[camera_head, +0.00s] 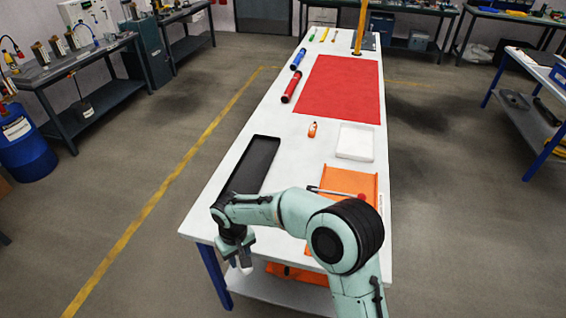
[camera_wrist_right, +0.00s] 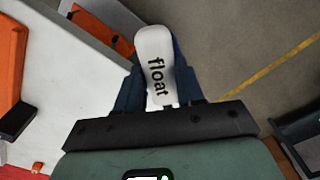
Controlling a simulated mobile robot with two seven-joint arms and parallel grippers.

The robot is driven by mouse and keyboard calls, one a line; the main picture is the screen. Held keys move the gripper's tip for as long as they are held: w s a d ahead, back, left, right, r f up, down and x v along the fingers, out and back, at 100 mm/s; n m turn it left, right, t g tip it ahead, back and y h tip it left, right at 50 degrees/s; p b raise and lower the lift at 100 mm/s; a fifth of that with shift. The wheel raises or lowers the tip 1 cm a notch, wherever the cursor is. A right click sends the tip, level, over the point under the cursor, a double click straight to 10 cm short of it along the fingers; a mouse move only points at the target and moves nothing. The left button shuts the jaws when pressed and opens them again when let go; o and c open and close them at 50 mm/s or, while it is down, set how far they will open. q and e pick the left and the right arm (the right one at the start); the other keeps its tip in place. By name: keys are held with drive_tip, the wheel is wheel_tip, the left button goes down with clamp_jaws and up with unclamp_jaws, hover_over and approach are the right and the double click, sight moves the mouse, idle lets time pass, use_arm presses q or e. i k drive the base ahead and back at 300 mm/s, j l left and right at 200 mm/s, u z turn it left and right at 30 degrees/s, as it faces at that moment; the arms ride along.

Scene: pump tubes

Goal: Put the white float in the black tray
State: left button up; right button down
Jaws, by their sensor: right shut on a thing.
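The white float (camera_wrist_right: 157,65), marked "float", is held between the fingers of my right gripper (camera_wrist_right: 160,92) in the right wrist view. In the head view my right gripper (camera_head: 238,262) hangs at the front left corner of the table with the float's pale tip (camera_head: 246,268) below it, partly hidden by the gripper. The black tray (camera_head: 252,165) is long and empty where visible, and lies on the left side of the white table. My right forearm covers its near end. The gripper is nearer the camera than the tray and apart from it. My left gripper is not in view.
A white tray (camera_head: 356,142), a small orange item (camera_head: 312,129) and a red mat (camera_head: 340,90) are farther back. Red (camera_head: 292,87) and blue (camera_head: 298,59) tubes lie along the left edge.

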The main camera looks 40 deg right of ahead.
sight(248, 179)
drive_tip(key=i+l+z, duration=0.1)
drive_tip(key=i+l, duration=0.6)
drive_tip(key=i, duration=0.15)
